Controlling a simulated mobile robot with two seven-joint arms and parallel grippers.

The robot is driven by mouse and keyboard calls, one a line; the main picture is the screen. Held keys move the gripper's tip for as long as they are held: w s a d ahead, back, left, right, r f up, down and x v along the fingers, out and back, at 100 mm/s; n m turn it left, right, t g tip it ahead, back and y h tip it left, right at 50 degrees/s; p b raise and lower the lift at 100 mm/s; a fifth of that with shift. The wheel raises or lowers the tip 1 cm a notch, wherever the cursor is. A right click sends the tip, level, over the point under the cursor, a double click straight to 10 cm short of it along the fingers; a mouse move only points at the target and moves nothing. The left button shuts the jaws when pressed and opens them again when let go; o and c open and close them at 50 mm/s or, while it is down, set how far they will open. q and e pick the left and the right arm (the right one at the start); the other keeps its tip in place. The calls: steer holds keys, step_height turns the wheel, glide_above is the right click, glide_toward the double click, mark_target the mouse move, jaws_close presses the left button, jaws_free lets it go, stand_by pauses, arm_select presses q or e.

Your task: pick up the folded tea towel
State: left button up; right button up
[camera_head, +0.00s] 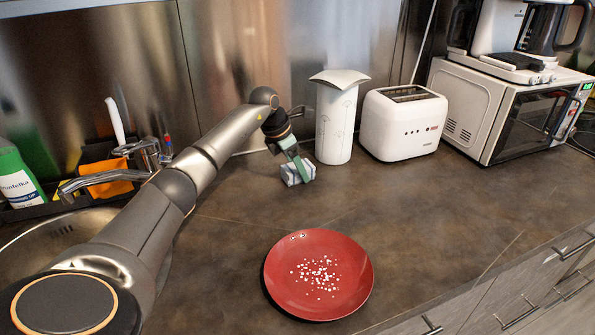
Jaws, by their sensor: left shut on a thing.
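The folded tea towel (291,176) is a small grey-blue and white bundle near the back of the counter. My left gripper (299,168) comes down over it from the left arm, and its green-tinted fingers are shut on the towel. The towel is at or just above the counter top; I cannot tell if it touches. Part of it is hidden behind the fingers. My right gripper is not in view.
A white cylindrical holder (336,125) and a white toaster (402,124) stand just right of the towel. A microwave (490,113) is farther right. A red plate (318,309) with white crumbs lies in front. The sink and tap (103,177) are left. The counter's right middle is clear.

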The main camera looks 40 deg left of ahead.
arm_select(q)
steer(key=shift+r, duration=0.55)
step_height(320, 180, up, 2)
steer(key=shift+r, duration=0.25)
steer(key=s+d+r, duration=0.8)
steer(key=d+r, duration=0.1)
steer(key=d, duration=0.2)
steer(key=shift+d+r, duration=0.2)
steer(key=shift+d, duration=0.1)
steer(key=o, duration=0.9)
steer(key=c, duration=0.7)
